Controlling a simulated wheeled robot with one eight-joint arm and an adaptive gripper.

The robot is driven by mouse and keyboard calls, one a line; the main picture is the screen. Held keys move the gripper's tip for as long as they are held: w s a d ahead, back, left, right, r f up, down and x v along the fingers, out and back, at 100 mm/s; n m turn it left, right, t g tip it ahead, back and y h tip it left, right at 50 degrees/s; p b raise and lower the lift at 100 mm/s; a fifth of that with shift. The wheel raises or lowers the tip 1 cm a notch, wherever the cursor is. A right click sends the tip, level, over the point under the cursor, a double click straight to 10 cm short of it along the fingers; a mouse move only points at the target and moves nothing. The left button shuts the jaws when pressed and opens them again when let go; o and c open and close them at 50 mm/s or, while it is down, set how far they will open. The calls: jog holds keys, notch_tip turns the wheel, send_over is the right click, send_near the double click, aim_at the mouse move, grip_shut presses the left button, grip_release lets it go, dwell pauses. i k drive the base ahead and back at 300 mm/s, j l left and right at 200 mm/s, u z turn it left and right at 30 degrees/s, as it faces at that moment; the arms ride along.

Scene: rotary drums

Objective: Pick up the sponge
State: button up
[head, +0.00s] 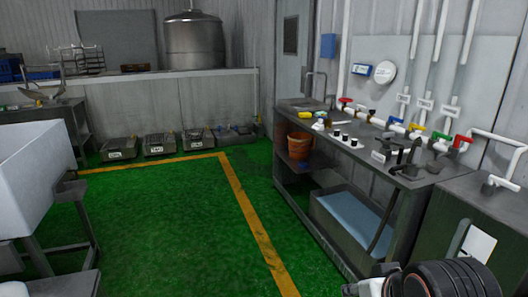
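A small yellow block, which looks like the sponge (305,115), lies on the metal counter (352,153) near its far left end, by the sink. It is small in the head view, so its exact shape is hard to tell. Part of my arm shows at the bottom right edge, low in front of the counter and well away from the yellow block. My gripper's fingers cannot be made out there.
Colored valve handles, pipes and small bottles crowd the counter's back and right. An orange bucket (299,145) and a blue-grey tub (352,226) sit beneath. A white basin (38,180) stands left. The green floor (165,225) between is clear.

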aim_at(305, 115)
jog(key=i, duration=2.15)
jog(key=i+j, duration=0.1)
jog(key=i, duration=0.45)
jog(key=i+z, duration=0.15)
jog(key=i, duration=0.4)
jog(key=i+j, duration=0.2)
jog(key=i, duration=0.35)
jog(key=i+j+z, duration=0.15)
jog(key=i, duration=0.35)
jog(key=i+j+z, duration=0.3)
jog(key=i, duration=0.15)
jog(key=i+j+z, duration=0.15)
jog(key=i+z, duration=0.15)
jog(key=i, duration=0.15)
